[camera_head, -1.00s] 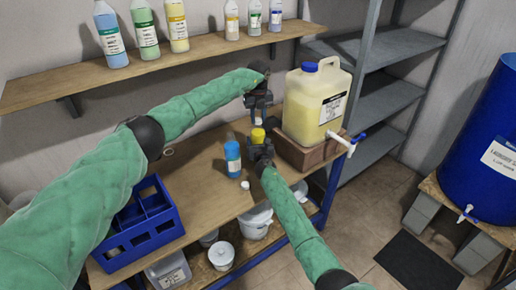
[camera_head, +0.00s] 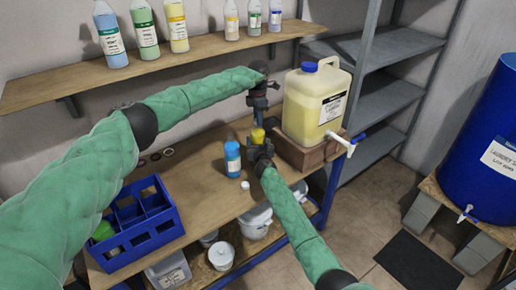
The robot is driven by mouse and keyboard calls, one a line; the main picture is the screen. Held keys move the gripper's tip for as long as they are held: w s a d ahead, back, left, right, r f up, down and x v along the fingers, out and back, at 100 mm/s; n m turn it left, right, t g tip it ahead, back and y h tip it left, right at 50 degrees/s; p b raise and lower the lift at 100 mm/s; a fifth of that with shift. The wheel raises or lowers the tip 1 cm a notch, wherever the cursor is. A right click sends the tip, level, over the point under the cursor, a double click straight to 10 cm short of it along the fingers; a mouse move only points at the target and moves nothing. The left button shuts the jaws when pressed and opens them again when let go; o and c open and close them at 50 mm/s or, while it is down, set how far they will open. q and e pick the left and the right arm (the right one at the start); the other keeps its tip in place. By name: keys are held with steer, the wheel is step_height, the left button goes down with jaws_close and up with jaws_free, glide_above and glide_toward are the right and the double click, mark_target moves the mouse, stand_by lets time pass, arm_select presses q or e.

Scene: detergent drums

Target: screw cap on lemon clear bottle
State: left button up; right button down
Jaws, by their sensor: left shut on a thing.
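My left gripper (camera_head: 260,108) points down from above, just over a yellow object (camera_head: 258,135). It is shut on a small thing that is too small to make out. The yellow object, which looks like the top of a bottle, stands up at the tips of my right gripper (camera_head: 259,150); its lower part is hidden behind that gripper. I cannot tell whether the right fingers are closed on it.
A jug of yellow liquid (camera_head: 317,101) with a blue cap stands on a brown block (camera_head: 296,154) close to the right of my grippers. A blue divided crate (camera_head: 150,236) is at the bench's left, holding something green. Bottles line the wooden shelf (camera_head: 150,73) above.

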arm_select(q)
steer(key=m, duration=0.5)
steer(key=shift+s+d+m, duration=0.1)
steer(key=shift+m, duration=0.3)
steer(key=m, duration=0.5)
steer(key=shift+f+m, duration=0.1)
steer(key=shift+m, duration=0.2)
steer(key=o, duration=1.1)
steer(key=shift+r, duration=2.3)
steer(key=shift+f, duration=0.1)
steer(key=shift+c, duration=0.3)
